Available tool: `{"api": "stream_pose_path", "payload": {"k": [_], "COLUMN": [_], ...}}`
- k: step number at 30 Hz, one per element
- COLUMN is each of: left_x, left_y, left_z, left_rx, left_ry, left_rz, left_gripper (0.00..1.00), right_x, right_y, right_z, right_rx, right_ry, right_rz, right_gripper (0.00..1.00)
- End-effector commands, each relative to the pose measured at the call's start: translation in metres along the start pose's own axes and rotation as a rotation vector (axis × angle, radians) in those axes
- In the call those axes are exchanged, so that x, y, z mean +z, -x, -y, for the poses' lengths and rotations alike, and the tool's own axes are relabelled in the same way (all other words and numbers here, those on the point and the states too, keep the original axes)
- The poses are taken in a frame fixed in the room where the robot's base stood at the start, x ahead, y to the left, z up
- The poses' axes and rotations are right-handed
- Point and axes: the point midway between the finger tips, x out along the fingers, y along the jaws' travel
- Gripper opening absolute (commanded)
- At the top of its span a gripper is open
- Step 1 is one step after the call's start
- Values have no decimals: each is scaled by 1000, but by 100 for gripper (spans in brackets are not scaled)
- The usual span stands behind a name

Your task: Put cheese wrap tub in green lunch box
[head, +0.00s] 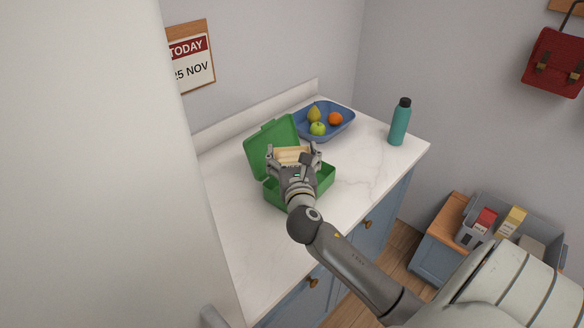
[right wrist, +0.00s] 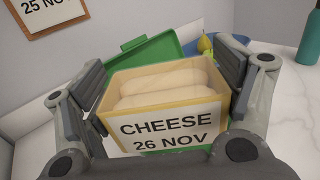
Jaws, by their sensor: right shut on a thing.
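The cheese wrap tub (right wrist: 165,108) is a tan open-topped box with pale wraps inside and a label reading "CHEESE 26 NOV". My right gripper (head: 293,158) is shut on the tub, one finger on each side, as the right wrist view (right wrist: 165,95) shows. The tub also shows in the head view (head: 290,155), over the green lunch box (head: 322,184). The lunch box stands on the counter with its lid up at the back left. My arm hides much of its inside, and I cannot tell whether the tub touches it. My left gripper is not in view.
A blue tray (head: 345,125) of fruit stands behind the lunch box on the white counter (head: 370,165). A teal bottle (head: 399,123) stands at the counter's right end. The counter in front of the bottle is clear. A tall pale panel (head: 90,160) fills the left side.

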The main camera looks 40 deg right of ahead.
Motion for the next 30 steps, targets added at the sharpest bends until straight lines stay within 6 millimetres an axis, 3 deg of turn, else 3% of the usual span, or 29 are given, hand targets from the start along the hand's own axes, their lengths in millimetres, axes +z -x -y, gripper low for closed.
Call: {"api": "stream_pose_path", "payload": {"k": [3, 10, 16, 22, 30], "left_x": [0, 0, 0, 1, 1], "left_y": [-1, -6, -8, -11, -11], "left_z": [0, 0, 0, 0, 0], "left_rx": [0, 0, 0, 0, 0], "left_ry": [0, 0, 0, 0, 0], "left_rz": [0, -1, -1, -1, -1], "left_gripper": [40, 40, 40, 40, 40], "right_x": [-21, -50, -61, -88, -92], "right_y": [-20, -45, -54, -55, -55], "right_z": [2, 3, 3, 4, 3], "right_rx": [-2, 0, 1, 0, 2], "right_ry": [0, -2, -1, -1, -2], "right_rz": [-3, 1, 1, -1, 1], "right_gripper": [56, 56, 56, 56, 56]}}
